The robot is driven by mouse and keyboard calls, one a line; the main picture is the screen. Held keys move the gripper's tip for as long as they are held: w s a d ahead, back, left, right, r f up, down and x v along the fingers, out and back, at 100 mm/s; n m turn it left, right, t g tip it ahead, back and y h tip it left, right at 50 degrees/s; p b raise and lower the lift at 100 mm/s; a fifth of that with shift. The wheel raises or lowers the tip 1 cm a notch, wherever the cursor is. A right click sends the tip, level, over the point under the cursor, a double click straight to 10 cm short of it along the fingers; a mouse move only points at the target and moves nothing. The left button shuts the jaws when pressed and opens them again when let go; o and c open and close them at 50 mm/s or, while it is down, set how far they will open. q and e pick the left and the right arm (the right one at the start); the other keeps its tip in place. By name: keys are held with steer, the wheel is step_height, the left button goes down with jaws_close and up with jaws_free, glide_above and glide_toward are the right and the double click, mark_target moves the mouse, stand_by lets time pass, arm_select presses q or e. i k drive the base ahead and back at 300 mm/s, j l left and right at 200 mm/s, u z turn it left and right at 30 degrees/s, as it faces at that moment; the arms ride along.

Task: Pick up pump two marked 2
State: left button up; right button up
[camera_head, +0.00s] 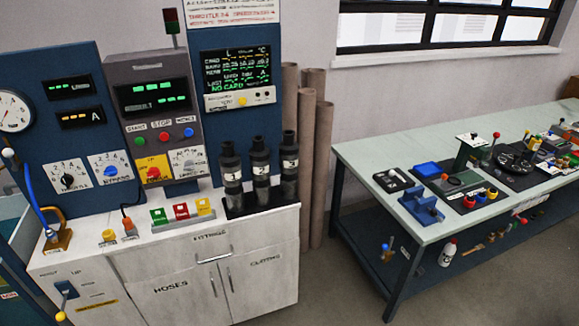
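Three dark pump tubes stand upright side by side in a black holder (238,208) on the right end of the white cabinet top. The middle tube (260,182), whose small pale mark looks like a 2, stands between the left tube (231,186) and the right tube (290,180). The marks are small and hard to read. The lower ends of the tubes are partly hidden in the holder. Neither of my grippers is in view.
The white cabinet (265,270) carries coloured tags (181,212) left of the tubes. A control panel (150,110) rises behind. Brown pipes (319,165) stand at the cabinet's right. A workbench (350,150) with tools stands farther right, with a floor gap between.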

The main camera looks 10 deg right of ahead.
mark_target(259, 154)
steer(key=i+l+u, duration=0.1)
steer(key=u, duration=0.3)
steer(key=l+u, duration=0.25)
steer(key=u, duration=0.15)
steer(key=l+u, duration=0.75)
steer(key=l, duration=0.55)
steer(key=k, duration=0.05)
